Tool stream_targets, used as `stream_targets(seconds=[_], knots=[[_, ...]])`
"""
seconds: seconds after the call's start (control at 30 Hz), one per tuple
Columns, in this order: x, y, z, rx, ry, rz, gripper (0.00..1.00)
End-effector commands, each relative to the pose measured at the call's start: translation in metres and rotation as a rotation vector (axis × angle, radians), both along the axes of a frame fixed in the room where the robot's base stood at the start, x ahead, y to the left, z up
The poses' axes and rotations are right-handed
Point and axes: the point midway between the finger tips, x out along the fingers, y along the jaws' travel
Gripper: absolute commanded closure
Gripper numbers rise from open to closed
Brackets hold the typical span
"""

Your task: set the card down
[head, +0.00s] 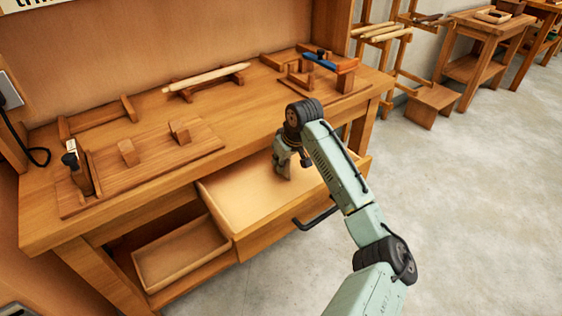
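My gripper (284,174) points down over the open drawer (240,196) of the workbench, with its fingertips close to the drawer floor. The arm and wrist cover part of it, and I cannot tell whether it is open or shut. I cannot make out a card at the fingertips. A small white piece (71,146) stands at the bench's left end beside a black-topped wooden tool; I cannot tell whether it is a card. The visible part of the drawer floor looks bare.
The workbench top (225,112) holds wooden fixtures, a pale tapered rod (206,77) on a rack and a blue-topped tool (320,62) at the right. A shallow wooden tray (180,254) sits on the shelf below. Bare concrete floor (455,190) lies to the right.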

Motion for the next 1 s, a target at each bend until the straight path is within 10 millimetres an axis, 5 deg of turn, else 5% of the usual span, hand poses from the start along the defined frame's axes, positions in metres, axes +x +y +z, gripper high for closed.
stream_targets(seconds=[0.23, 0.63, 1.0], knots=[[0.000, 0.000, 0.000, 0.000, 0.000, 0.000, 0.75], [-0.001, -0.001, 0.007, 0.000, -0.001, 0.000, 0.75], [-0.024, -0.017, 0.073, 0.000, -0.004, 0.001, 0.75]])
